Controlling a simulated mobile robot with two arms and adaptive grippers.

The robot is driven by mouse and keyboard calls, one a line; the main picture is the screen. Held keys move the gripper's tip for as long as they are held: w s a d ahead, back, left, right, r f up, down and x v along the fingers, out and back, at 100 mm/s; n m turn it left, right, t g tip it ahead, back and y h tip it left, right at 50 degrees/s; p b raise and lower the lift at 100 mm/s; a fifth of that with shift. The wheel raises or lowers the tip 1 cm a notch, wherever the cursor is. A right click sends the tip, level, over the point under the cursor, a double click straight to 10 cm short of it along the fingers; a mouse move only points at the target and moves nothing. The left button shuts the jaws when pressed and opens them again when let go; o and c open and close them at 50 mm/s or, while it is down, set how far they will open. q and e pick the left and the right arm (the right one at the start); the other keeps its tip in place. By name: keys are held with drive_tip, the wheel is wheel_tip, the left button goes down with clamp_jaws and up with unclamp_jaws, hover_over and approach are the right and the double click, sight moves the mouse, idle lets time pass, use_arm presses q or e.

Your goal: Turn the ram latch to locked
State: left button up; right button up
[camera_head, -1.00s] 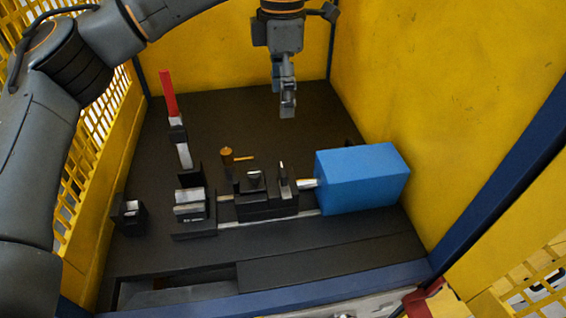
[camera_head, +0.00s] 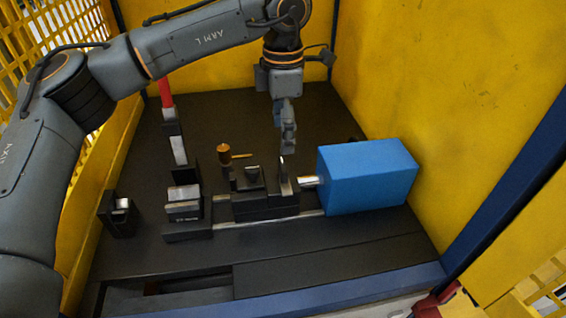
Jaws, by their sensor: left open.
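An orange-brown upright knob (camera_head: 224,153) with a short side handle pointing right stands behind the black ram fixture (camera_head: 262,206); it looks like the ram latch, but no mark shows this. The blue ram block (camera_head: 367,176) lies to the right, with a silver rod (camera_head: 308,181) coming from its left face. My left gripper (camera_head: 288,150) points down, open and empty, right of the knob and above the back of the fixture. It appears apart from both. My right gripper is out of view.
A red-handled upright lever (camera_head: 178,140) stands left of the knob, behind a clamp block (camera_head: 184,204). A small black holder (camera_head: 119,214) stands at far left. Yellow walls (camera_head: 445,90) bound the dark bench, which is clear at the back.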

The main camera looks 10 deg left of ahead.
sight(283, 164)
use_arm(q)
wheel_tip(283, 164, down, 10)
drive_tip(key=shift+r+p, duration=0.25)
drive_tip(key=shift+p, duration=0.7)
drive_tip(key=c, duration=1.2)
